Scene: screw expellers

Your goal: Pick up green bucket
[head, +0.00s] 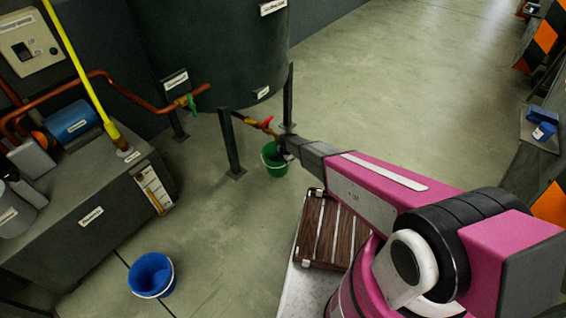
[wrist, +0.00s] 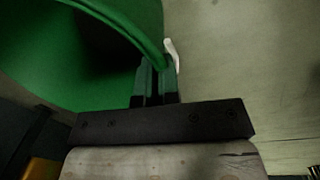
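The green bucket (head: 272,166) is under the red-handled valve of the dark tank in the head view. My gripper (head: 286,152) is at its right rim, at the end of my pink arm. In the wrist view the bucket (wrist: 110,60) fills the upper left, very close. The fingers of my gripper (wrist: 156,75) are close together, with the bucket's rim running in between them. The white handle piece (wrist: 172,55) is beside the right finger. I cannot tell whether the bucket touches the floor.
The dark tank (head: 215,50) stands on legs (head: 231,145) close to the green bucket. A blue bucket (head: 151,275) stands on the floor at lower left, near a grey machine (head: 90,215). The floor (head: 390,90) to the right is clear.

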